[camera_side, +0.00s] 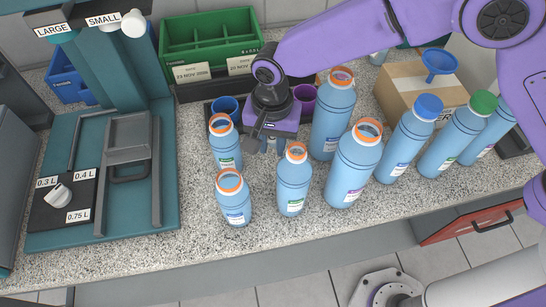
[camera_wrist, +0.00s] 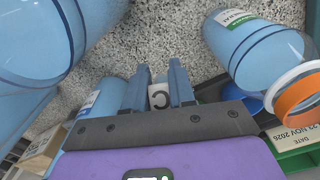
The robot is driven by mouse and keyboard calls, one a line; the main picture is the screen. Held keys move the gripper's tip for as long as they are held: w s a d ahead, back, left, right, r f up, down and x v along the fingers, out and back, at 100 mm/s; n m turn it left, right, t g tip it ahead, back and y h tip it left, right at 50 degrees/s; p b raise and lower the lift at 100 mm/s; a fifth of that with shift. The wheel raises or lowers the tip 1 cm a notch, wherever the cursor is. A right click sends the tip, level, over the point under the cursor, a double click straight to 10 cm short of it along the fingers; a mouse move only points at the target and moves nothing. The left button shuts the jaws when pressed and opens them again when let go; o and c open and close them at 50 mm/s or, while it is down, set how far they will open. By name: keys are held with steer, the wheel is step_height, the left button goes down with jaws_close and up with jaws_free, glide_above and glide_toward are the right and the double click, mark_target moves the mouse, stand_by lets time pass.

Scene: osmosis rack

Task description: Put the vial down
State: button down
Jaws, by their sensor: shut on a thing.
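My gripper (camera_side: 262,143) is above the speckled counter, among the blue bottles, pointing down. In the wrist view my gripper (camera_wrist: 157,78) has its two blue-grey fingers close on either side of a small pale piece marked with a dark "C" (camera_wrist: 159,96), which appears to be the vial. The fingers are shut on it. Most of the vial is hidden by the fingers and the gripper body. In the side view I cannot make the vial out clearly. I cannot tell how far it is above the counter.
Open blue bottles with orange rims stand close around my gripper, left (camera_side: 225,143), front (camera_side: 293,182) and right (camera_side: 333,112). A green crate (camera_side: 210,38) stands at the back. Bare counter (camera_side: 185,215) lies front left.

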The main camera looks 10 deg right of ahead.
mark_target(273, 168)
steer(key=shift+f, duration=3.2)
steer(key=shift+f, duration=0.1)
steer(key=c, duration=1)
jaws_free()
step_height(273, 168, up, 12)
steer(key=shift+r, duration=0.15)
